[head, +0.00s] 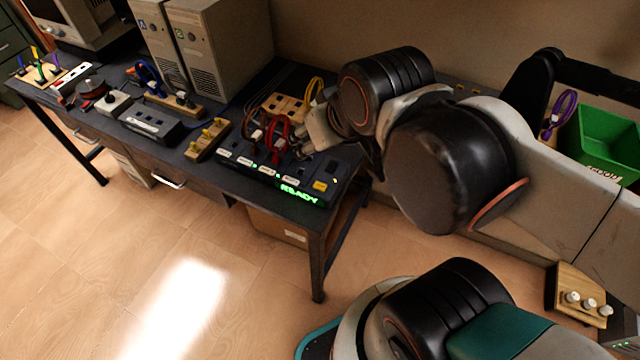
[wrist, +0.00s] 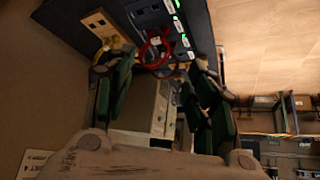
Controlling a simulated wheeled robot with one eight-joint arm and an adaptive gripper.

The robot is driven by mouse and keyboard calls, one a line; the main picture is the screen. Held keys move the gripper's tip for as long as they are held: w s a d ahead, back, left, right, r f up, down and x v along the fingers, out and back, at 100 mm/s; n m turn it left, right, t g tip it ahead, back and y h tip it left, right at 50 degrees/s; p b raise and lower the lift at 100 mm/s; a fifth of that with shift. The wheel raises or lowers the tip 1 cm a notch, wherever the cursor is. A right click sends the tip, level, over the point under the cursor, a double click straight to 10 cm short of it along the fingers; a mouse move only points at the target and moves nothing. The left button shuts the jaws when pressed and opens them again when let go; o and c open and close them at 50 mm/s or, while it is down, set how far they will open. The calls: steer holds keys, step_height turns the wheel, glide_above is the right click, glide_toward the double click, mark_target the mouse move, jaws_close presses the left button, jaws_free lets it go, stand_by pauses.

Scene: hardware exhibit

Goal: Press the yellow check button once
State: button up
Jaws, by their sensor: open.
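The yellow check button (head: 320,185) is at the right end of a dark control panel (head: 262,172) on the workbench. A green READY display (head: 299,194) glows on the panel's front, just below the button. My gripper (wrist: 155,62) is open, with its two dark green fingers apart in the wrist view. A red cable loop shows between and beyond the fingers. In the head view my gripper is over the back of the panel, left of my arm, and is hard to make out among the cables. I cannot make out the yellow button in the wrist view.
Red cables (head: 277,132) stand up behind the panel, beside a wooden block with holes (head: 284,106). A wooden board with yellow pegs (head: 207,140) lies to its left. Beige computer cases (head: 220,50) stand at the back. A green bin (head: 606,143) is at right.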

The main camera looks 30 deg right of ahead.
jaws_close()
stand_by(1.1)
